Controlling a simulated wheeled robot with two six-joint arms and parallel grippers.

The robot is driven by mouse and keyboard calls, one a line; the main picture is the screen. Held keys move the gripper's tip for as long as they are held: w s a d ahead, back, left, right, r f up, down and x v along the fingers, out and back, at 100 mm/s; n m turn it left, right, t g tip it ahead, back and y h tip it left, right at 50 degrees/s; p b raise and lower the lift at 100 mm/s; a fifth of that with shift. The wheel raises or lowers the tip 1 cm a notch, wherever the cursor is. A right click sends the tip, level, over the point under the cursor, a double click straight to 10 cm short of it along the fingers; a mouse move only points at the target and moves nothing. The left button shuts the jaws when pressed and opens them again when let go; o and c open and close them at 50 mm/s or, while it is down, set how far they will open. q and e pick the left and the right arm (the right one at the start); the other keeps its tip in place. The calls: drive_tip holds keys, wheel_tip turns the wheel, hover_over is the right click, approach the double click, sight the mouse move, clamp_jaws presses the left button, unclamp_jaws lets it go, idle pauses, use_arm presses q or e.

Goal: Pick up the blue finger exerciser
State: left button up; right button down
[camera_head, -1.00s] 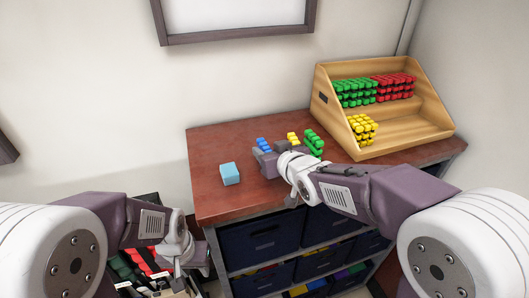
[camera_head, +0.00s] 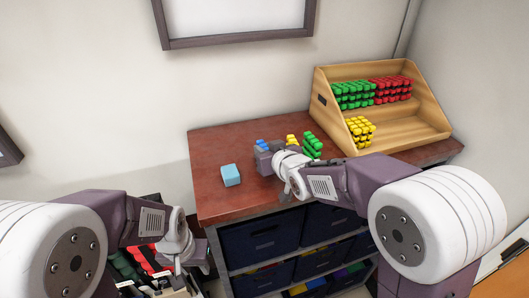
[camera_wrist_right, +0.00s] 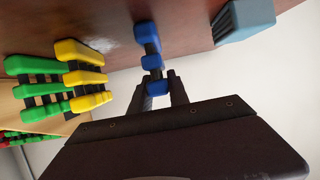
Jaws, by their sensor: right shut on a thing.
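The blue finger exerciser (camera_head: 262,143) is on the red-brown tabletop and partly hidden by my right gripper (camera_head: 264,155). In the right wrist view the blue finger exerciser (camera_wrist_right: 150,42) lies between the two dark fingers of my right gripper (camera_wrist_right: 158,90), which is shut on its near end. I cannot tell whether it is clear of the tabletop. My left gripper (camera_head: 190,264) hangs low at the left, beside the table and away from the exerciser; its jaws are too unclear to read.
A yellow exerciser (camera_head: 291,140) and a green one (camera_head: 312,146) stand close on the right. A light blue block (camera_head: 231,175) sits to the left. A wooden tiered rack (camera_head: 408,133) with green, red and yellow exercisers stands at the back right. The table's (camera_head: 215,203) front left is bare.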

wheel_tip(320, 180, up, 4)
drive_tip(key=shift+w+b, duration=0.15)
drive_tip(key=shift+b, duration=0.25)
drive_tip(key=v, duration=0.4)
drive_tip(key=shift+a+r, duration=0.3)
drive_tip(key=a+r+p+v, duration=0.1)
drive_tip(key=p+v, duration=0.5)
drive_tip(key=v, duration=0.3)
